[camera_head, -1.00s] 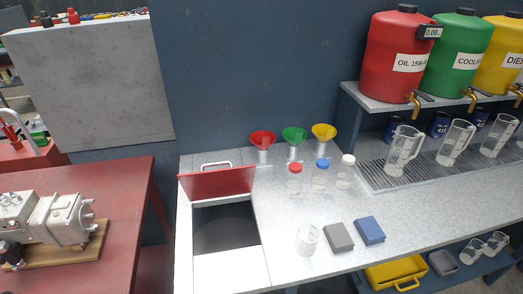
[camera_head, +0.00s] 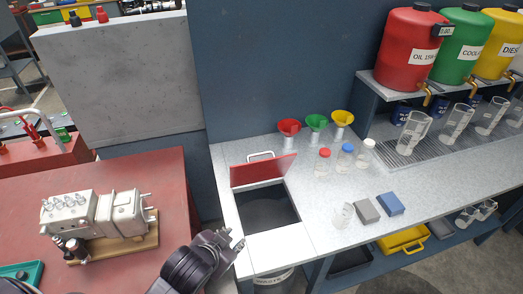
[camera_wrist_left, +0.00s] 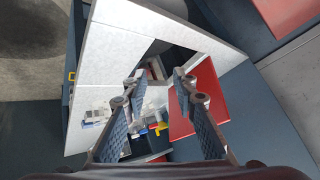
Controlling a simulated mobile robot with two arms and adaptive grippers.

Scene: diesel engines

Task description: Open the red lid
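The red lid (camera_head: 262,171) stands tilted up at the back edge of a square opening (camera_head: 268,208) in the grey counter. Its pale handle (camera_head: 261,155) shows above the upper edge. My left gripper (camera_head: 238,242) is in front and to the left of the opening, apart from the lid. In the left wrist view the lid (camera_wrist_left: 204,98) lies right of the fingers, partly hidden by one of them. The left gripper's fingertips (camera_wrist_left: 156,79) are spread with nothing between them. My right gripper is not in view.
An engine (camera_head: 100,218) sits on the red table (camera_head: 166,180) at left. A wall rises behind the counter.

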